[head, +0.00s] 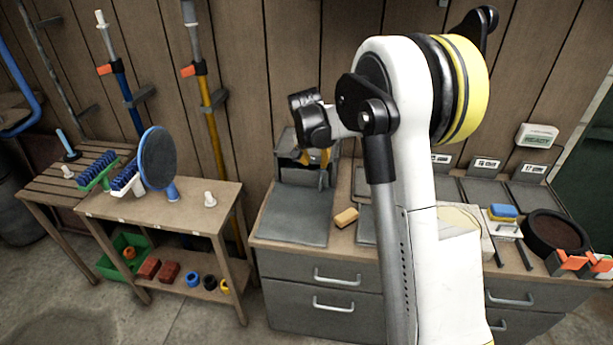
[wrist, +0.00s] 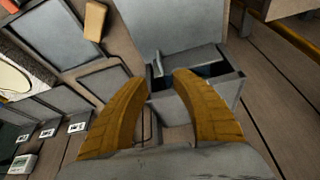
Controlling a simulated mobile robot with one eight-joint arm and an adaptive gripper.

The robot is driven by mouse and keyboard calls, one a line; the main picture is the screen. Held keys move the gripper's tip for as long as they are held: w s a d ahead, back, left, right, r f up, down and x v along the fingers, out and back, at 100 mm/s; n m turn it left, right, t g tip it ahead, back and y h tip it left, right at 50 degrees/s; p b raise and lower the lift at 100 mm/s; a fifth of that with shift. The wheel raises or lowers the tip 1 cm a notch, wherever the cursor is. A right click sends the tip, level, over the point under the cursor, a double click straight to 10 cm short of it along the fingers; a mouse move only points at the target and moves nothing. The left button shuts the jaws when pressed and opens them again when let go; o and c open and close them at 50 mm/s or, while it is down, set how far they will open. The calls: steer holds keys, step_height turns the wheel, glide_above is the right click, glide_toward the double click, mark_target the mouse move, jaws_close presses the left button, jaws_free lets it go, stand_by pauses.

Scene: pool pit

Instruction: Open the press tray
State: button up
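The press, a grey box-like unit (head: 296,142), stands at the back left of the drawer cabinet's top, against the plank wall. A grey tray-like front part (head: 299,177) shows low on it, above a flat grey mat (head: 295,216). My gripper (head: 316,157) is in front of the press's upper part and hides some of it. In the wrist view my gripper (wrist: 160,80) is open, its two yellow-brown fingers apart with nothing held between them. The press (wrist: 195,105) lies just past the fingertips, with a dark gap beside a grey block (wrist: 188,62). I cannot tell whether the fingers touch it.
A tan sponge-like block (head: 346,217) lies right of the mat. Further right are grey trays, a blue sponge (head: 503,211) and a dark round dish (head: 554,232). A wooden bench (head: 190,205) with brushes stands left. Poles hang on the wall behind.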

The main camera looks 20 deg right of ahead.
mark_target(320, 181)
steer(key=shift+m, duration=0.4)
steer(key=b+x, duration=0.1)
steer(key=x, duration=0.4)
steer(key=b+x, duration=0.1)
steer(key=x, duration=0.4)
steer(key=b+x, duration=0.2)
steer(key=x, duration=0.3)
steer(key=shift+w+d+f, duration=0.1)
steer(key=shift+d+f, duration=0.05)
steer(key=shift+d, duration=0.3)
jaws_close()
